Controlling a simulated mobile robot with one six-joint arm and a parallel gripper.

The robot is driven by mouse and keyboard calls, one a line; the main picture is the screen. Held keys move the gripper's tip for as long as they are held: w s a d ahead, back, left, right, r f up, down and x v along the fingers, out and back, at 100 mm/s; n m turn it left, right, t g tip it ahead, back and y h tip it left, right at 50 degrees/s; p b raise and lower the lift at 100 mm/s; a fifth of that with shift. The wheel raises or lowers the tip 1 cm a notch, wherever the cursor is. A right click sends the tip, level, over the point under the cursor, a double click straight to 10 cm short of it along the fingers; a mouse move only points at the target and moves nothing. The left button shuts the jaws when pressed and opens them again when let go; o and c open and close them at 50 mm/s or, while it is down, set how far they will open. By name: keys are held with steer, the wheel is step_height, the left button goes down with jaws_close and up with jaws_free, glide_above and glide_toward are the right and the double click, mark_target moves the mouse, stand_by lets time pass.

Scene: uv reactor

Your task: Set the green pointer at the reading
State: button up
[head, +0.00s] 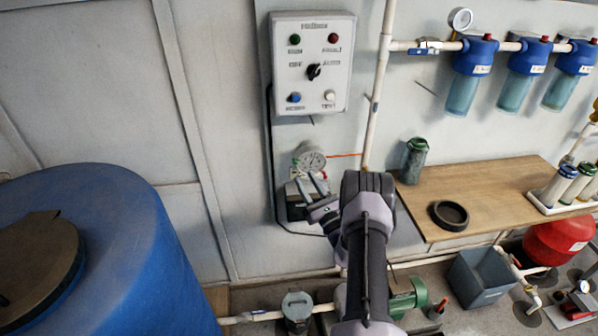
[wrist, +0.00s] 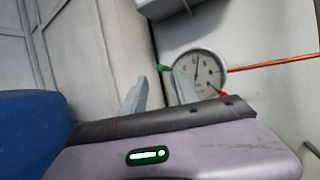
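A round gauge (head: 311,157) with a white dial is on the wall below the control box. In the wrist view the gauge (wrist: 201,68) shows a thin dark needle pointing nearly straight up in the picture. The green pointer (wrist: 165,69) sticks out at the dial's left rim. A red pointer (wrist: 219,93) is at its lower right. My gripper (head: 309,186) is just below the gauge, fingers apart and pointing up. In the wrist view my gripper (wrist: 158,92) has an empty gap, with the green pointer beyond it. The right finger covers the dial's lower left. I cannot tell any contact.
A control box (head: 313,65) hangs above the gauge. A red line (wrist: 275,65) runs right from the gauge. A vertical pipe (head: 380,85) stands right of it. A wooden bench (head: 490,190) is further right, and a blue tank (head: 135,240) at left.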

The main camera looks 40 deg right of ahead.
mark_target(295, 162)
steer(key=x, duration=0.5)
jaws_close()
stand_by(1.4)
